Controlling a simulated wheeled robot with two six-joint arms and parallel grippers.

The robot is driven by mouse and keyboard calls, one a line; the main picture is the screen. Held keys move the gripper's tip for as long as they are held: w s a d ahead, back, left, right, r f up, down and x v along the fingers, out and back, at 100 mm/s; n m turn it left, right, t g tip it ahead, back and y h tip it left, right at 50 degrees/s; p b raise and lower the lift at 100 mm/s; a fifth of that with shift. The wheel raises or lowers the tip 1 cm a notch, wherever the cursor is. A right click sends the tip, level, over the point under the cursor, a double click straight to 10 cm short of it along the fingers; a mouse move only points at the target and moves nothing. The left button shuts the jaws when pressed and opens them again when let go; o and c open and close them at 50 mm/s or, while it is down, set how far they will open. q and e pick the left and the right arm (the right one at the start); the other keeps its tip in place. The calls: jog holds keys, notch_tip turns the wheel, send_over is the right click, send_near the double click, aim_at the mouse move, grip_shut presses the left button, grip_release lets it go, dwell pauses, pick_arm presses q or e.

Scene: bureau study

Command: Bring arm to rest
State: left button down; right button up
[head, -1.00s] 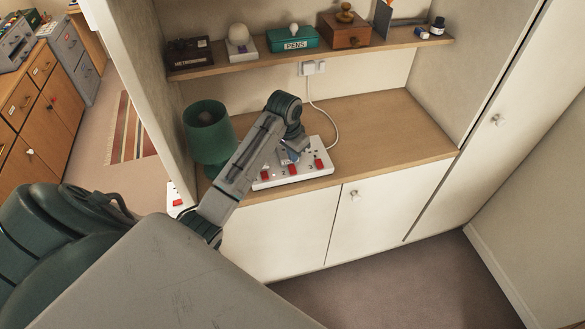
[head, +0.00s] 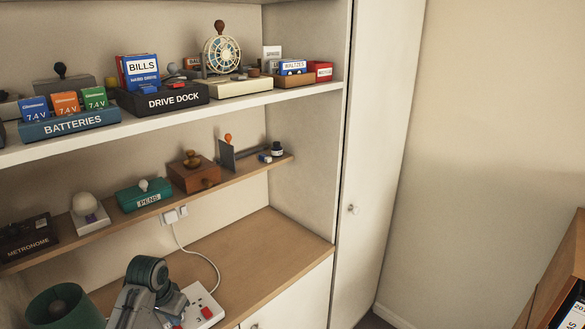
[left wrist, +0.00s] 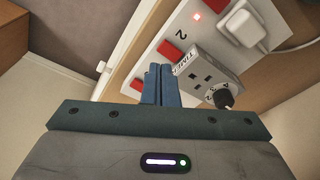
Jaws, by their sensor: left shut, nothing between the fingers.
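My left gripper (head: 174,303) is at the bottom of the head view, above the wooden counter (head: 245,245) and beside the white socket strip (head: 203,303). In the left wrist view its blue fingers (left wrist: 160,84) are together, with nothing between them. They point at the strip (left wrist: 185,32), close to a red switch (left wrist: 172,52) and a grey block marked TIMER (left wrist: 205,75). I cannot tell whether they touch anything. My right gripper is not in view.
A dark green lamp (head: 65,308) stands left of my arm. A wooden shelf (head: 235,172) above the counter holds a metronome (head: 28,240), a pens box (head: 143,195) and a wooden box (head: 193,175). A white cable (head: 200,253) runs to the strip. The right counter is clear.

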pick_arm(q)
jog(key=s+d+f+t, duration=0.1)
jog(key=s+d, duration=0.2)
jog(key=s, duration=0.7)
jog(key=s+d+f+n+y, duration=0.1)
jog(key=s+d, duration=0.2)
jog(key=s, duration=0.7)
jog(key=s+d+f+t, duration=0.1)
jog(key=s+d, duration=0.2)
jog(key=s, duration=0.7)
jog(key=a+f+g+b, duration=0.15)
jog(key=f+b, duration=0.25)
jog(key=f, duration=1.5)
jog(key=a+f+b, duration=0.2)
jog(key=f+b, duration=0.2)
jog(key=f, duration=1.5)
jog(key=s+f+b, duration=0.3)
jog(key=s+f, duration=0.6)
jog(key=f, duration=0.4)
jog(key=s+a+f+g+b, duration=0.1)
jog(key=s+f+b, duration=0.2)
jog(key=s+f, duration=0.7)
notch_tip(320, 180, down, 3)
jog(key=shift+s+r+n, duration=0.15)
jog(key=shift+s+n, duration=0.05)
jog(key=shift+n, duration=0.2)
